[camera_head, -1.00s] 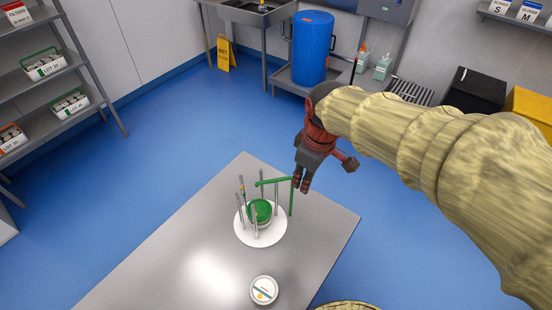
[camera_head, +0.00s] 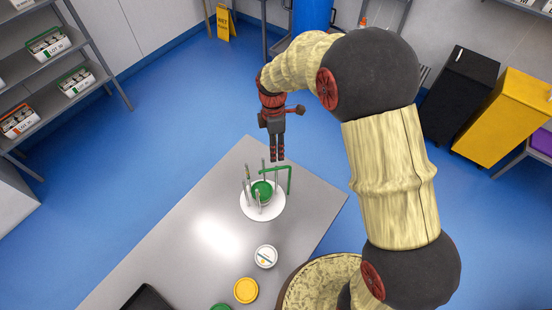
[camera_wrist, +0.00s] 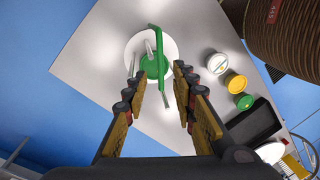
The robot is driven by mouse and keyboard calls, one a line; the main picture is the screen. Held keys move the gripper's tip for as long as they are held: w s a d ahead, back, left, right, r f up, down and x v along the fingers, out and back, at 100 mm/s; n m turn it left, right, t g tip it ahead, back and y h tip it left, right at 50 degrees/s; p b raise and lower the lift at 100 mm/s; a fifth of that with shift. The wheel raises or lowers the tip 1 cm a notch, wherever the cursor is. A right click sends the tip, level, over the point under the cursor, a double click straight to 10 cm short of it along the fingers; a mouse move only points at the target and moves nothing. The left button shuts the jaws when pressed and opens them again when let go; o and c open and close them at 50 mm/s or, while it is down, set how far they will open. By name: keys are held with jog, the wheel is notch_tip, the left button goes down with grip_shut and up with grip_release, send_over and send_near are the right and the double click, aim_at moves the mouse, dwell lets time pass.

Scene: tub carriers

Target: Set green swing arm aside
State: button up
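The green swing arm (camera_head: 289,178) stands on an upright post at the right side of a tub carrier. The carrier has a white round base (camera_head: 248,207) with several grey posts. A green-lidded tub (camera_head: 262,191) sits among the posts. The wrist view shows the green swing arm (camera_wrist: 159,42) over the white base, beyond my fingertips. My gripper (camera_head: 278,158) hangs fingers down above the far side of the carrier. In the wrist view my gripper (camera_wrist: 164,75) has its fingers apart with nothing clasped between them. How far the fingertips are from the swing arm is hard to judge.
A white-lidded tub (camera_head: 266,256), a yellow tub (camera_head: 246,290) and a green tub (camera_head: 220,307) stand on the steel table (camera_head: 180,255) nearer me. A black tray (camera_head: 147,299) lies at its near left. The table left of the carrier is clear.

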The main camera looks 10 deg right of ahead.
aim_at(276, 168)
jog(key=f, duration=0.5)
jog(key=s+f+p, duration=0.1)
jog(key=f, duration=0.1)
jog(key=shift+f, duration=0.25)
grip_shut()
dwell(0.7)
